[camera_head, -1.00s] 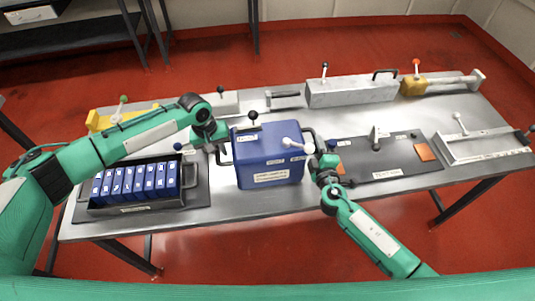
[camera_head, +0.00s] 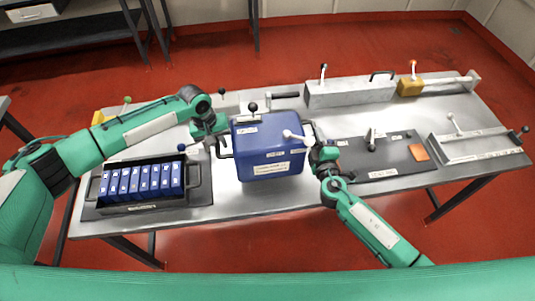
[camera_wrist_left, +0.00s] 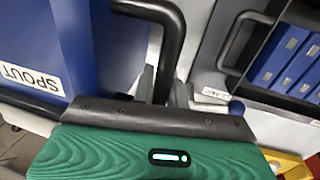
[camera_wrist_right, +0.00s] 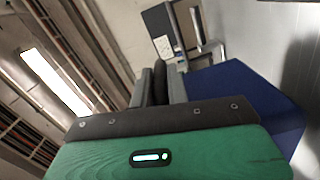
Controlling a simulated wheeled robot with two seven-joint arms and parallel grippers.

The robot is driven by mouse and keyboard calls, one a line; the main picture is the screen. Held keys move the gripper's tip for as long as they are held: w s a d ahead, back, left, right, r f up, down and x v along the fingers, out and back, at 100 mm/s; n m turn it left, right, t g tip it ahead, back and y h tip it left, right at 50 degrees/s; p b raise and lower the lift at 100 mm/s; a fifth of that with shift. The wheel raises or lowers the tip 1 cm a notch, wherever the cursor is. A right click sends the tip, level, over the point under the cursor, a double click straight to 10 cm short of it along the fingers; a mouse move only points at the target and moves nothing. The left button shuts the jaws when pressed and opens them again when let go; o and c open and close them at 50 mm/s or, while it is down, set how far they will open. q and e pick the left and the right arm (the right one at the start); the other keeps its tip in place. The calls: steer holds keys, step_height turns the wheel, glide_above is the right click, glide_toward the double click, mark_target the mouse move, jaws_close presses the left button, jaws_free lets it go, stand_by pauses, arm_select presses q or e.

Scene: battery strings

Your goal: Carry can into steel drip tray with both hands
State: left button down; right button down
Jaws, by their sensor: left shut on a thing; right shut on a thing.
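The can (camera_head: 270,150) is a blue box-shaped container with labels, a dark side handle at each end and small levers on top. It is upright at the middle of the bench. My left gripper (camera_head: 222,138) is shut on its left handle, which shows in the left wrist view (camera_wrist_left: 168,40). My right gripper (camera_head: 314,147) is shut at its right side; the grip is partly hidden. The can's blue wall shows in the right wrist view (camera_wrist_right: 250,100). I cannot tell whether its base touches the bench. The shallow steel tray (camera_head: 482,143) is at the bench's right end.
A dark mat (camera_head: 395,150) with a small upright fitting and an orange patch lies between can and tray. A crate of blue batteries (camera_head: 145,205) stands at left. A grey block (camera_head: 350,93) and a yellow-ended fixture (camera_head: 411,87) line the back.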

arm_select(q)
steer(key=shift+w+r, duration=0.15)
steer(key=shift+r, duration=0.1)
arm_select(e)
steer(key=shift+w+r, duration=0.15)
steer(key=shift+r, duration=0.15)
